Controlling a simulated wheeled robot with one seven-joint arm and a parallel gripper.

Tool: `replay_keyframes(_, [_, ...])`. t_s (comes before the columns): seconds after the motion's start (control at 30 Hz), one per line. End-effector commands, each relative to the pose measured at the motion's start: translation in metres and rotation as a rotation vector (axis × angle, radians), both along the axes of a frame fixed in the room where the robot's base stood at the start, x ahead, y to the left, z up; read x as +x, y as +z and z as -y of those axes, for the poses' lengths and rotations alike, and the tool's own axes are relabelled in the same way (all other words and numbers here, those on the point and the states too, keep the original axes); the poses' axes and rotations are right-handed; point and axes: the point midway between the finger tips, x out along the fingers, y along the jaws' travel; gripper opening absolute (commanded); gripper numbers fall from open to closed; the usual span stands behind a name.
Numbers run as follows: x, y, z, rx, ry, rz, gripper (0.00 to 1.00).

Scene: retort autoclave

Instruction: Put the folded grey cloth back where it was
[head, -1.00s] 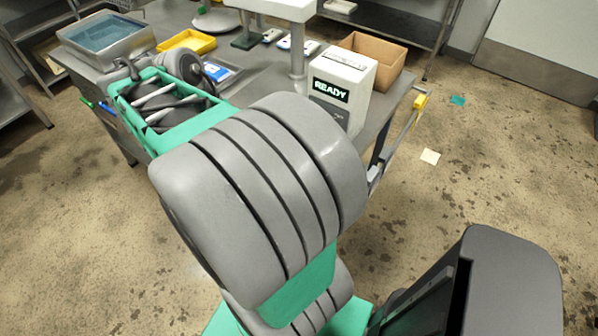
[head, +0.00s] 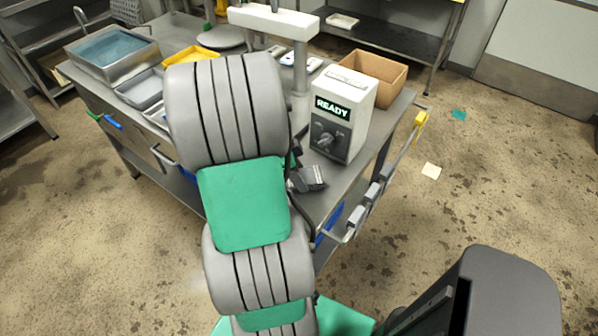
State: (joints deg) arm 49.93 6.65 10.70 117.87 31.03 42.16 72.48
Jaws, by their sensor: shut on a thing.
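My arm fills the middle of the head view and hides most of its own end. Dark parts of my gripper (head: 299,180) show just right of the arm, low over the right part of the steel table (head: 336,187). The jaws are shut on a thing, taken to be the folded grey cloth. A small grey piece shows at the gripper, but I cannot tell whether it is cloth or a finger. The fingertips are hidden. No other folded grey cloth can be made out.
A white READY box (head: 343,113) stands close right of the gripper, with a cardboard box (head: 374,76) behind it. A rail (head: 387,172) runs along the table's right edge. A water basin (head: 112,52) and yellow tray (head: 190,54) stand at the back left.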

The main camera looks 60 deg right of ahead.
Motion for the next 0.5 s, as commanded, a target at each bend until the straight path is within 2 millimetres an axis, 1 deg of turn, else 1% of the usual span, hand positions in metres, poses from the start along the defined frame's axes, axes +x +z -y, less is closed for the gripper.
replay_keyframes(0.23, [0.0003,-0.0018,0.0,-0.001,0.0,0.001,0.2])
replay_keyframes(0.33, [0.0004,-0.0059,0.0001,-0.001,0.001,0.001,0.2])
replay_keyframes(0.37, [0.0004,-0.0039,0.0002,-0.001,0.001,0.001,0.61])
replay_keyframes(0.5, [0.0003,-0.0034,0.0001,-0.001,0.001,0.001,0.72])
